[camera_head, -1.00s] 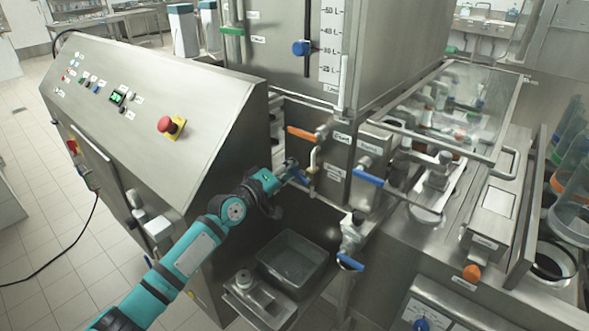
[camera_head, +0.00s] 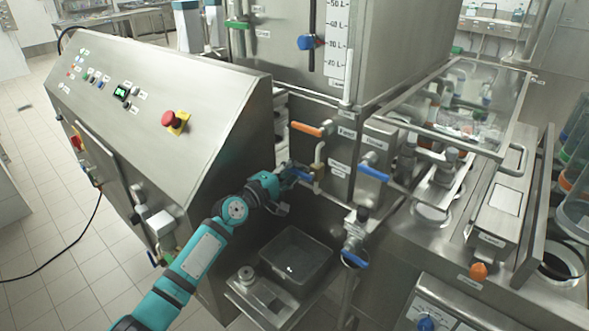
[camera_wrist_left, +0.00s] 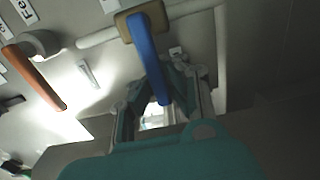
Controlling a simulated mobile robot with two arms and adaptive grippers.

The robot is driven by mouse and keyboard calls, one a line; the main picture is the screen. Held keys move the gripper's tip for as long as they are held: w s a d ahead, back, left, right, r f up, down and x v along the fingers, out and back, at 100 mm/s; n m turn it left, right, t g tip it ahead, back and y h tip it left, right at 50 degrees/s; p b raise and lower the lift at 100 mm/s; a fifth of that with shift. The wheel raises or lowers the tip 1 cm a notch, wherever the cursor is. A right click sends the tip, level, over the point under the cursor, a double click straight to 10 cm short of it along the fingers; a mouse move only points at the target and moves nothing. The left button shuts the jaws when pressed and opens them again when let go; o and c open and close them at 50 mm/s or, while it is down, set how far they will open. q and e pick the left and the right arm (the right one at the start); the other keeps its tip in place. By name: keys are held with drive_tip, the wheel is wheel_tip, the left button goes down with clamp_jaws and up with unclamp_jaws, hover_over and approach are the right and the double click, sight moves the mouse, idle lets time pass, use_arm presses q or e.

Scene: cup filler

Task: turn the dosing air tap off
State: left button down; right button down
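A tap with a blue lever handle (camera_head: 303,174) and a brass-coloured body sits on the steel front below an orange-handled tap. I take it to be the dosing air tap, but its label is too small to read. My left gripper (camera_head: 292,173) is at this lever. In the left wrist view the blue lever (camera_wrist_left: 148,55) points down from its brownish body, and its free end lies between the fingers of my left gripper (camera_wrist_left: 166,78). The fingers are close beside the lever; whether they press on it is unclear. My right gripper is out of view.
The orange-handled tap (camera_head: 306,128) is just above. Other blue levers are to the right (camera_head: 373,172) and lower down (camera_head: 354,259). A grey tray (camera_head: 297,257) stands below my gripper. The slanted control panel (camera_head: 150,100) with a red emergency button (camera_head: 172,119) is left.

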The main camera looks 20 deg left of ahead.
use_arm(q)
drive_tip(key=shift+s+f, duration=0.1)
drive_tip(key=shift+f, duration=0.4)
drive_tip(key=c, duration=1.3)
unclamp_jaws()
drive_tip(key=shift+s+a+r, duration=0.2)
drive_tip(key=shift+s+r, duration=0.1)
drive_tip(key=shift+c, duration=0.2)
drive_tip(key=shift+o, duration=0.3)
drive_tip(key=shift+w, duration=0.1)
drive_tip(key=shift+r, duration=0.1)
drive_tip(key=v, duration=1.2)
